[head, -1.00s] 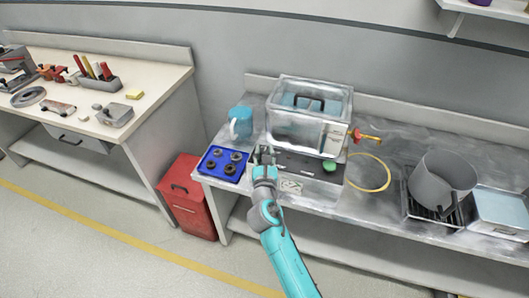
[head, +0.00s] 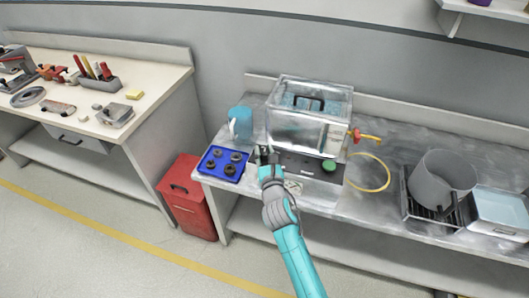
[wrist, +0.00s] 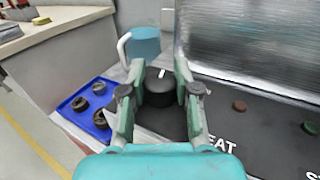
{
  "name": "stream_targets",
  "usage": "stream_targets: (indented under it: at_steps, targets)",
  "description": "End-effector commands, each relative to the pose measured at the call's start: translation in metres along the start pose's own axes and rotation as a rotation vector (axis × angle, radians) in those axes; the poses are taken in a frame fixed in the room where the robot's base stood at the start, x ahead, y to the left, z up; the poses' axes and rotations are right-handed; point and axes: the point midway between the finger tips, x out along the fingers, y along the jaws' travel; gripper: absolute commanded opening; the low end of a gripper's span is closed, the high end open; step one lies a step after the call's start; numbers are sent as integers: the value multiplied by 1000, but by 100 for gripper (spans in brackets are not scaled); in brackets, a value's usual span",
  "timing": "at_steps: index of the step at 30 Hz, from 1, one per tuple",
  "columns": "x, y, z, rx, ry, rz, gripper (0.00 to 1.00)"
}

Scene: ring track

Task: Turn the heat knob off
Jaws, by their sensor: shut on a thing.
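The heat knob (wrist: 161,90) is a round black knob with a white pointer mark on top, on the dark front panel (wrist: 265,135). Part of its label, reading "EAT", shows to its right in the wrist view. My gripper (wrist: 160,72) has one finger on each side of the knob and is shut on it. The white mark points roughly away from my wrist, toward the top of the picture. In the head view my gripper (head: 264,154) is at the left end of the panel and hides the knob.
A clear tank (head: 308,128) stands behind the panel. A blue tray (head: 222,164) with several dark rings and a blue jug (head: 240,124) are close on the left. A green button (head: 329,165) and a yellow ring (head: 368,172) are to the right.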

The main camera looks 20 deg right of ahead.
Motion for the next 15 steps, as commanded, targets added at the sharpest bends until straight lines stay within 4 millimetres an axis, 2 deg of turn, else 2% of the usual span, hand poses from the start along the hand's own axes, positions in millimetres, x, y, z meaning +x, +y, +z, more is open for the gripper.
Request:
stream_targets:
  at_steps: [6, 7, 9, 15]
  targets:
    - [0, 0, 0, 0, 0, 0, 0]
    - [0, 0, 0, 0, 0, 0, 38]
    - [0, 0, 0, 0, 1, 0, 56]
    - [0, 0, 0, 0, 1, 0, 57]
